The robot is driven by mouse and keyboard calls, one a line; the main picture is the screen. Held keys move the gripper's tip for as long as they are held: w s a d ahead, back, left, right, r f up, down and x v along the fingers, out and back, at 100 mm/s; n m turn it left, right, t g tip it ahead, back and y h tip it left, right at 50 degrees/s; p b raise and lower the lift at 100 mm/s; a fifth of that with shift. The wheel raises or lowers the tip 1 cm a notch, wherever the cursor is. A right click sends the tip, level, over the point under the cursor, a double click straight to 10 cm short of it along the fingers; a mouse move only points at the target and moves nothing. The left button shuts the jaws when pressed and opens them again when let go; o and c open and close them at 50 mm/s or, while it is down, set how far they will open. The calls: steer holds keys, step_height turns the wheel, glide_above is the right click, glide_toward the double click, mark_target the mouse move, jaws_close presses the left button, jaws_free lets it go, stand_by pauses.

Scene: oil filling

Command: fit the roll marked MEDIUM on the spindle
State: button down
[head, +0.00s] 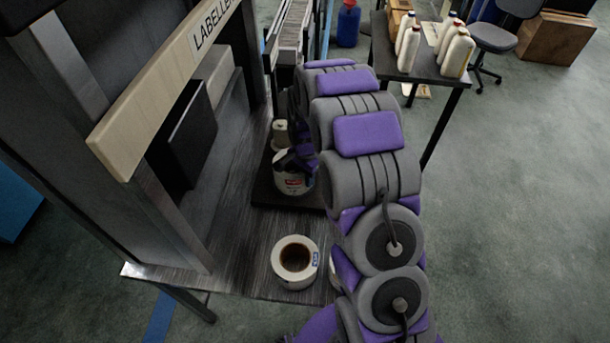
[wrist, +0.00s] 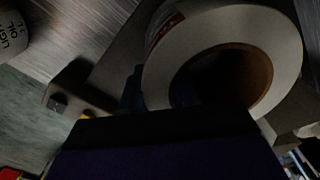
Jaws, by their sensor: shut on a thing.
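A white roll with a red label (head: 293,182) is at my gripper (head: 297,160), over the dark base plate (head: 262,192) on the bench. The label's words are too small to read. In the wrist view the held roll (wrist: 160,70) shows its pale end face and brown core, with a red mark on its side. My gripper is shut on this roll; the fingertips are mostly hidden. A pale, stubby upright piece (head: 280,133) stands just behind the roll and may be the spindle. I cannot tell whether the roll is around it or beside it.
A white roll with a blue label (head: 295,262) lies on the near bench. A roll marked LIGHT OIL (wrist: 12,32) shows in the wrist view. The labeller frame (head: 150,100) bounds the left. Several bottles stand on a table (head: 425,72) behind.

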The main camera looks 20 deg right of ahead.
steer(key=c, duration=0.8)
jaws_free()
step_height(320, 180, up, 17)
steer(key=p, duration=0.3)
steer(key=shift+r, duration=0.15)
steer(key=shift+a, duration=0.1)
